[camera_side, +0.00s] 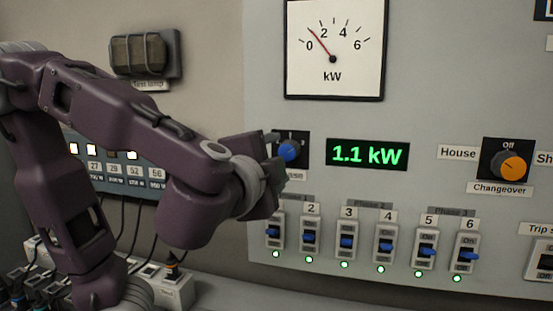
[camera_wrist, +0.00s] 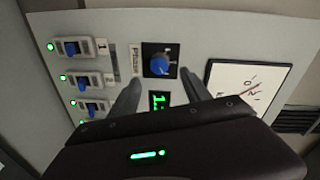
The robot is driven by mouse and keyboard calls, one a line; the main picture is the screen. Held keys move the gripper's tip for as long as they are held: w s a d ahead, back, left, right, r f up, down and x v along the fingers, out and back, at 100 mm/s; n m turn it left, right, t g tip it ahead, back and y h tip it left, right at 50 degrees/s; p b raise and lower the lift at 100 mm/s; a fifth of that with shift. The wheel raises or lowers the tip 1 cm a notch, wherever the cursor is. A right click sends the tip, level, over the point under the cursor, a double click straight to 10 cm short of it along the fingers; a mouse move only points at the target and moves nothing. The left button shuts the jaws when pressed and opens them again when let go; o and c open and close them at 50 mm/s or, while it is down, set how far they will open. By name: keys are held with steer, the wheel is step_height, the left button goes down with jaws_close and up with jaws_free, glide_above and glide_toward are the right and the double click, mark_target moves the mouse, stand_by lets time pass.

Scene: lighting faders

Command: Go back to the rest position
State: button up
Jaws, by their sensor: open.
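My gripper (camera_side: 278,158) is at the left edge of the grey panel in the side view, close to the blue phase knob (camera_side: 289,150). In the wrist view my gripper (camera_wrist: 162,88) has its two fingers spread apart with nothing between them. The blue phase knob (camera_wrist: 159,66) shows just beyond the fingertips, and no contact is visible. In the side view the gripper partly hides the knob's label and the first switch's label. The exact gap between fingertips and panel is hard to tell.
The panel carries a kW meter (camera_side: 333,50), a green display (camera_side: 367,154) reading 1.1 kW, several blue-levered switches (camera_side: 346,240) with green lights, and an orange changeover knob (camera_side: 513,167). A caged test lamp (camera_side: 140,54) and cabled sockets (camera_side: 160,285) are at left.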

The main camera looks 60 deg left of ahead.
steer(key=s+a+f+n+g+h, duration=0.35)
steer(key=s+f+g, duration=0.35)
steer(key=s+f, duration=0.4)
steer(key=d+f+n+h, duration=0.3)
steer(key=d+f+h, duration=0.1)
steer(key=d+h, duration=0.4)
steer(key=shift+s+d+f, duration=0.15)
steer(key=shift+s+d, duration=0.1)
steer(key=shift+d, duration=0.8)
stand_by(1.4)
stand_by(0.8)
